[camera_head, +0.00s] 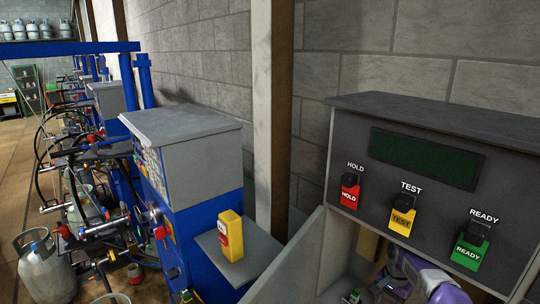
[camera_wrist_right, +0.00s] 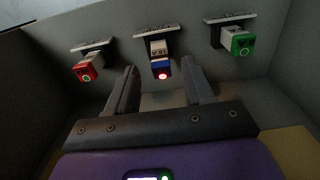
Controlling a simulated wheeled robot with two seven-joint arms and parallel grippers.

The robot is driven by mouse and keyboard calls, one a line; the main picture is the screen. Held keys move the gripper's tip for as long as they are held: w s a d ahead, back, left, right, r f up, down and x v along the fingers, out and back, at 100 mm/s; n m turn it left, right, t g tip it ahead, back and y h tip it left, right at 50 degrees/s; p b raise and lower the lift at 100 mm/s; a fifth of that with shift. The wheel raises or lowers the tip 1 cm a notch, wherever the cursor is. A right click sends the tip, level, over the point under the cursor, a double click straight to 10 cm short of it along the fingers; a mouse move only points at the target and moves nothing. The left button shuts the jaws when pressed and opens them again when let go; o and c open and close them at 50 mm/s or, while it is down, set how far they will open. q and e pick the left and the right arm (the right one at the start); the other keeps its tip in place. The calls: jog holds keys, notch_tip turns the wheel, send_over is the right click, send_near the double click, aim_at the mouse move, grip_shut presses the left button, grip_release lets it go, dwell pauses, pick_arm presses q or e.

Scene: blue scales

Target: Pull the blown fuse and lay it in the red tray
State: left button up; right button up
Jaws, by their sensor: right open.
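In the right wrist view, three small plug-like fuses stick out in a row from a dark grey wall. The left one has a red end (camera_wrist_right: 86,70), the right one a green end (camera_wrist_right: 240,43). The middle one is white and blue (camera_wrist_right: 159,56), with a glowing red light at its tip; the other two show green rings. My right gripper (camera_wrist_right: 160,82) is open, its two fingers on either side of the middle fuse in the picture; contact cannot be told. In the head view my purple right wrist shows below the panel. No red tray and no left gripper show.
A grey console (camera_head: 355,135) carries a dark screen and HOLD (camera_head: 350,192), TEST (camera_head: 402,218) and READY (camera_head: 470,250) tags. A yellow box (camera_head: 231,238) stands on a side shelf. Blue scales, hoses and gas cylinders (camera_head: 45,268) fill the left.

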jog(key=shift+s+r, duration=0.1)
jog(key=shift+s, duration=0.15)
jog(key=shift+w+f+b, duration=0.15)
jog(key=shift+f+b, duration=0.25)
jog(key=shift+f, duration=0.1)
notch_tip(320, 180, down, 5)
jog(key=b, duration=0.3)
jog(key=shift+r, duration=0.2)
jog(key=shift+f+b, duration=0.45)
jog(key=shift+a+r+p, duration=0.1)
jog(key=shift+p, duration=0.4)
dwell(0.3)
